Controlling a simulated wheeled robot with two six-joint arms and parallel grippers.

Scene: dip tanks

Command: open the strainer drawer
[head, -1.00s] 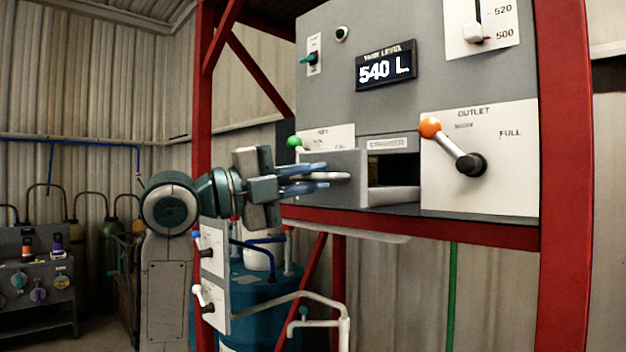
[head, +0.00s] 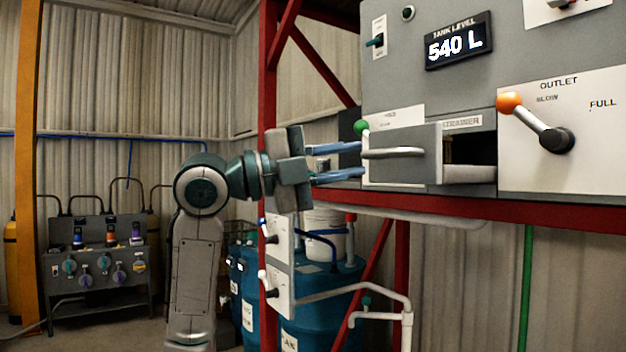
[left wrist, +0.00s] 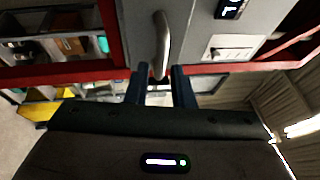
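The strainer drawer (head: 405,174) stands pulled out from the grey tank panel, under the STRAINER label (head: 462,122). A dark gap shows behind its front, above the drawer's side wall. Its bar handle (head: 393,153) is on the drawer front. My left gripper (head: 360,161) is just left of the handle in the head view, its blue fingers apart. In the left wrist view the handle (left wrist: 162,40) lies ahead of the open fingers (left wrist: 161,72), its near end close to the gap between the tips. My right gripper is not in view.
An orange-knobbed outlet lever (head: 537,122) is right of the drawer, a green-knobbed lever (head: 361,127) to its upper left. A red frame post (head: 268,90) stands behind my left arm. Blue barrels (head: 320,300) and white pipes are below.

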